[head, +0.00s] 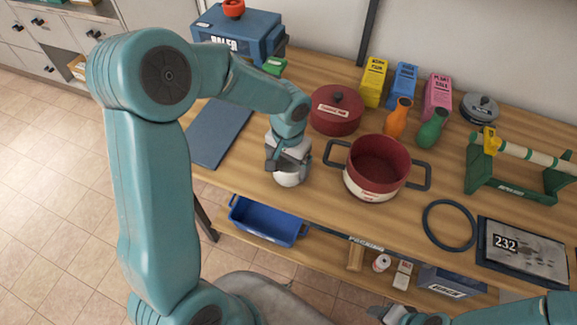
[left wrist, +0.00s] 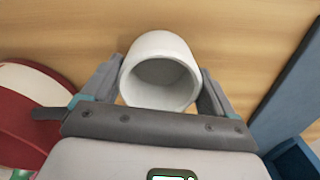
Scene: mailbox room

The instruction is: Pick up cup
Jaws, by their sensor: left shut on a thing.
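The white cup (left wrist: 160,70) sits between the two fingers of my left gripper (left wrist: 160,92) in the left wrist view, its open mouth facing the camera. My left gripper is shut on the cup's sides. In the head view my left gripper (head: 287,162) points down over the wooden table, with the white cup (head: 290,179) showing just below its fingers. I cannot tell whether the cup touches the table. Part of my right gripper (head: 388,314) shows at the bottom edge, and its jaws are unclear.
A red pot (head: 376,160) stands right of the cup, with a red lid (head: 336,110) behind it. A dark blue mat (head: 218,133) lies to the left. Bottles and boxes stand at the back. A black ring (head: 449,225) and a scale (head: 521,250) are at right.

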